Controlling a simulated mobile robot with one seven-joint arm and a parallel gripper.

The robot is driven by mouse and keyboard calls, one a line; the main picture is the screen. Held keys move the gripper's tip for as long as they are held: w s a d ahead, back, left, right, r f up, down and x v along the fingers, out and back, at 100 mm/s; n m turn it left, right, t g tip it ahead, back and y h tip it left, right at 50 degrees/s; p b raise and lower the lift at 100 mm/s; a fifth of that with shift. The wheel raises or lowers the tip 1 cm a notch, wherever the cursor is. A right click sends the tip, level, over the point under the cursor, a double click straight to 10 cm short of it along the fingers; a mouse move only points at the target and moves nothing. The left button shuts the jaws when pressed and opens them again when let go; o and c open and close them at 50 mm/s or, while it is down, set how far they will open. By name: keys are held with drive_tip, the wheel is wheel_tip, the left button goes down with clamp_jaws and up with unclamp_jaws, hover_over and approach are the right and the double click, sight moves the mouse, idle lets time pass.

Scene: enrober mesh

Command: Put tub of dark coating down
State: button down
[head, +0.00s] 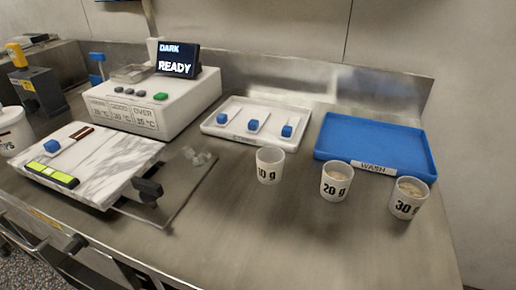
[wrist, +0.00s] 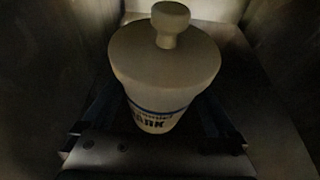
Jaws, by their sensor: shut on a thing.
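The tub of dark coating (wrist: 165,85) is in the wrist view, a pale tub with a wide lid and a round knob. Its blue-banded label shows dark letters, partly cut off. My gripper (wrist: 155,122) is shut on it, with a dark finger on each side of its body. Dark metal-like surfaces surround the tub in that view. I cannot tell whether its base touches anything. Neither my gripper nor this held tub can be made out in the head view.
The head view shows a steel counter with a control box (head: 155,100) reading DARK READY, a marble slab (head: 85,160), a white tray (head: 225,125), a blue WASH tray (head: 375,135) and labelled cups (head: 335,182). A white container (head: 12,132) is cut off at left.

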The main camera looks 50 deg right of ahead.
drive_tip(key=shift+f+b, duration=1.7)
drive_tip(key=shift+b, duration=0.8)
drive_tip(key=shift+r, duration=0.1)
unclamp_jaws()
drive_tip(key=shift+f, duration=0.2)
drive_tip(key=shift+r, duration=0.1)
